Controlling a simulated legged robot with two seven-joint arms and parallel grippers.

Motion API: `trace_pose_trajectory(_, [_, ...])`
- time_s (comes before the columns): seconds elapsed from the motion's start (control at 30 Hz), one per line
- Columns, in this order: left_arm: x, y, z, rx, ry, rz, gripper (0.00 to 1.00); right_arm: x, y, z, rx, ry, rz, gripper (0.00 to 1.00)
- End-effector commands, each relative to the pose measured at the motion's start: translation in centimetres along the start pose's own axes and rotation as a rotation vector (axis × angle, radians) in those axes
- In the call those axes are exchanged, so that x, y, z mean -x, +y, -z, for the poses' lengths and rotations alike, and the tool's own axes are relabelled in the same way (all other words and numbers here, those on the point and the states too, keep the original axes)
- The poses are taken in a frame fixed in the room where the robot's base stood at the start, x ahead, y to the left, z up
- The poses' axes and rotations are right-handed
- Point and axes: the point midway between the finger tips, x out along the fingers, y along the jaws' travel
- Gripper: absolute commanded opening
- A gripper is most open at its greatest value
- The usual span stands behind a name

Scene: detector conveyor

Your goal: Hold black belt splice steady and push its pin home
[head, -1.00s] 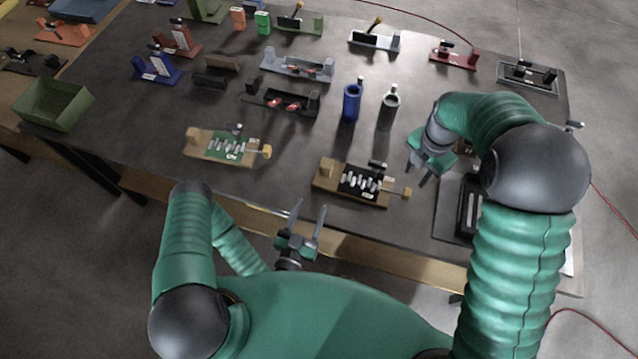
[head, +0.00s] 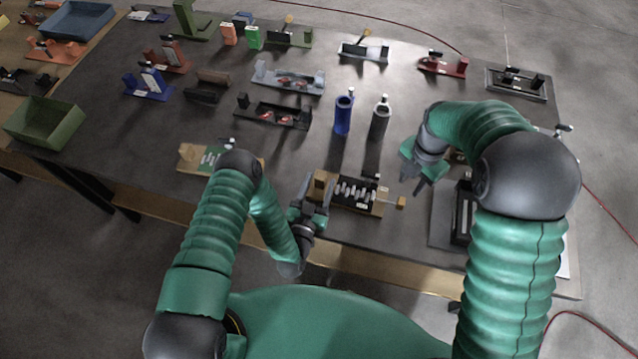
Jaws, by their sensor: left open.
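The black belt splice (head: 356,190) lies on a tan wooden base near the table's front edge, with several pale clips across it. Its pin (head: 390,203), ending in a yellow knob, sticks out at the right end. My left gripper (head: 318,190) is open at the base's left end, its fingers on either side of the tan block there as pictured; I cannot tell whether they touch. My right gripper (head: 412,186) is above and right of the knob, pointing down. It looks open and empty, apart from the splice.
A similar green splice (head: 207,158) lies to the left, partly hidden by my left arm. Blue (head: 343,118) and grey (head: 379,122) cylinders stand behind the black splice. A dark framed panel (head: 463,212) lies under my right arm. A green bin (head: 45,124) is at far left.

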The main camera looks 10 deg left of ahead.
Motion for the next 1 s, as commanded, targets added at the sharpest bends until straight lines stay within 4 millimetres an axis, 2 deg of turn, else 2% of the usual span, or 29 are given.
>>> trace_pose_trajectory(0.07, [0.02,-0.01,-0.01,0.000,0.000,0.000,0.45,0.00,0.00,0.00,0.000,0.000,0.000,0.36])
trace_pose_trajectory(0.4, [0.05,-0.02,-0.03,-0.001,-0.001,0.000,0.00,-0.01,0.00,-0.01,0.000,0.000,0.000,0.36])
trace_pose_trajectory(1.0, [0.07,0.00,-0.04,-0.001,-0.001,-0.001,0.00,-0.01,0.00,-0.01,0.000,0.000,0.000,0.36])
